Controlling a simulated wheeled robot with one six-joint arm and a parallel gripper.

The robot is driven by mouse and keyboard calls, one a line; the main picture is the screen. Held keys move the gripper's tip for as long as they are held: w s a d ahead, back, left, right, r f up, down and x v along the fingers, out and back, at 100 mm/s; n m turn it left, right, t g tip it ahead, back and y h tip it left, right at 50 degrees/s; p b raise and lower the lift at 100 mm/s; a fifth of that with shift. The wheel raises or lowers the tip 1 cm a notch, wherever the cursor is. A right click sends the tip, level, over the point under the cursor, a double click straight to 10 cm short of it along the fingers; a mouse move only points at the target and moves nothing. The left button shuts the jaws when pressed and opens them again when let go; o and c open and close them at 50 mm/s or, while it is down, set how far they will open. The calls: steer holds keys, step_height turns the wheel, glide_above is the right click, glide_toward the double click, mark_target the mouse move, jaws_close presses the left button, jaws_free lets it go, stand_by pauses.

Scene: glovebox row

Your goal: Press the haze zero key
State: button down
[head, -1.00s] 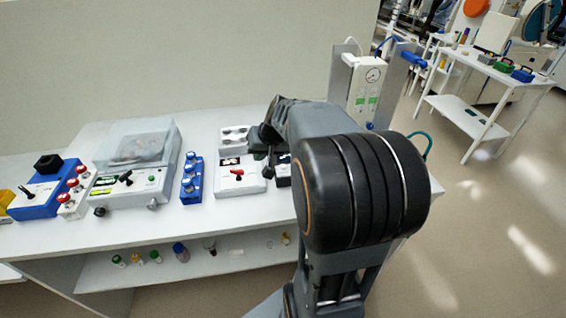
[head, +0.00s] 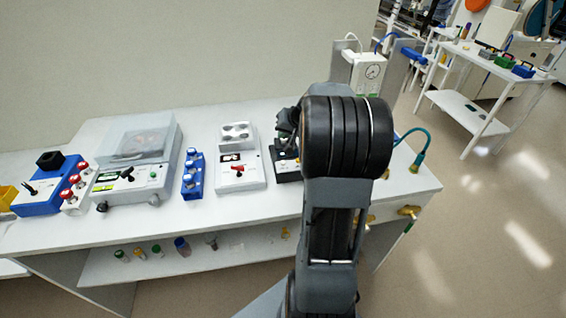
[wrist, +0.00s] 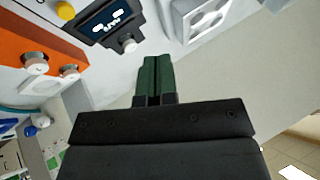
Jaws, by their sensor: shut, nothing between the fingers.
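My gripper (wrist: 152,60) shows in the wrist view with its two dark green fingers shut together and empty. In the head view my arm hides it. Beyond the fingertips, up and left, is an instrument with a dark lit display (wrist: 110,22). A pale round knob or key (wrist: 129,45) sits at its lower edge, apart from the fingers. A yellow round button (wrist: 66,10) is left of the display. No label naming the haze zero key is readable, so I cannot tell which control it is. In the head view a dark instrument (head: 285,160) is partly hidden behind my arm.
An orange panel (wrist: 30,42) with pale round knobs is at the wrist view's left. A white unit with recesses (wrist: 205,20) is at its top. On the bench (head: 230,205), a white box with a red switch (head: 238,168) and a blue block (head: 193,175) stand left of my arm.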

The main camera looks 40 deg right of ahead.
steer(key=b, duration=0.5)
glide_above(284, 161)
step_height(284, 161, down, 7)
steer(key=shift+f, duration=0.2)
steer(key=shift+f+b, duration=0.5)
steer(key=shift+f, duration=0.1)
steer(key=shift+f+b, duration=0.8)
steer(key=shift+b, duration=0.35)
stand_by(1.8)
steer(key=shift+r, duration=0.1)
stand_by(0.3)
steer(key=shift+r+p, duration=0.4)
steer(key=shift+r, duration=0.3)
steer(key=shift+r, duration=0.1)
steer(key=shift+r+p, duration=1.5)
steer(key=shift+r, duration=0.9)
